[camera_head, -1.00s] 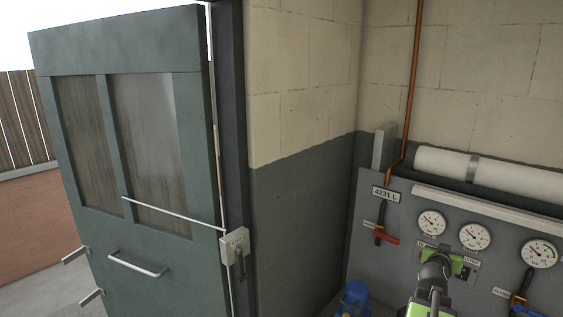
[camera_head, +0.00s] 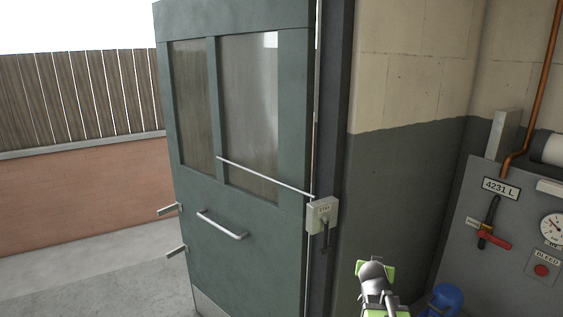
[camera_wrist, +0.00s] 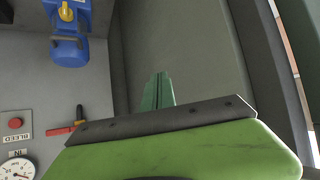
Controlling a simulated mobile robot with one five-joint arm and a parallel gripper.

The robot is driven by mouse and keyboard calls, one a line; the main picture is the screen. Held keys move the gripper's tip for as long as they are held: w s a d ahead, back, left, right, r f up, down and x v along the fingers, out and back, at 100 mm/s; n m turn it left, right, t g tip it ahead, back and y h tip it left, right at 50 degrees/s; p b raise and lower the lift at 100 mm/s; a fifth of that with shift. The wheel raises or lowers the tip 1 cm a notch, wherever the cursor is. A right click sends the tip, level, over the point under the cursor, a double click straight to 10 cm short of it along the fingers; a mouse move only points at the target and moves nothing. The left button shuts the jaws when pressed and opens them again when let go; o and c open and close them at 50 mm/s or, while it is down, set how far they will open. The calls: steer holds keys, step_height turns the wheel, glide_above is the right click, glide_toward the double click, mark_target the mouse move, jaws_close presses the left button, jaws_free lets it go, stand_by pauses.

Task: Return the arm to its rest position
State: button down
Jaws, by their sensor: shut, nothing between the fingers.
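My gripper (camera_wrist: 158,90) is shut and empty, with its green fingers together in the wrist view. My arm's green and dark grey end (camera_head: 376,285) shows at the bottom of the head view, right of the middle. It appears in front of the grey lower wall and touches nothing that I can see. Most of the arm is out of view.
A green door (camera_head: 245,130) with a bar handle (camera_head: 221,225) stands open at centre. A switch box (camera_head: 322,215) sits on its frame. A grey panel (camera_head: 465,225) with a red-handled valve, gauge and button is at right. A blue object (camera_head: 446,298) is low beside my arm.

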steer(key=s+a+f+n+g+y+b, duration=0.1)
steer(key=s+a+f, duration=0.1)
steer(key=a+f, duration=0.35)
steer(key=s+a+f+n+g+y+b, duration=0.1)
steer(key=a+f+g+y, duration=0.15)
steer(key=a, duration=0.55)
steer(key=s+a+f+n+g+y, duration=0.1)
steer(key=s+a+f+g, duration=0.1)
steer(key=s, duration=0.5)
steer(key=s+a+f+n+g, duration=0.2)
steer(key=s+a+f+g, duration=0.1)
steer(key=s+a+g, duration=0.1)
steer(key=s+a, duration=0.1)
steer(key=s, duration=0.1)
steer(key=shift+s+a+f+y, duration=0.15)
steer(key=shift+s+a+y, duration=0.1)
steer(key=shift+s+y, duration=0.15)
steer(key=shift+d, duration=0.15)
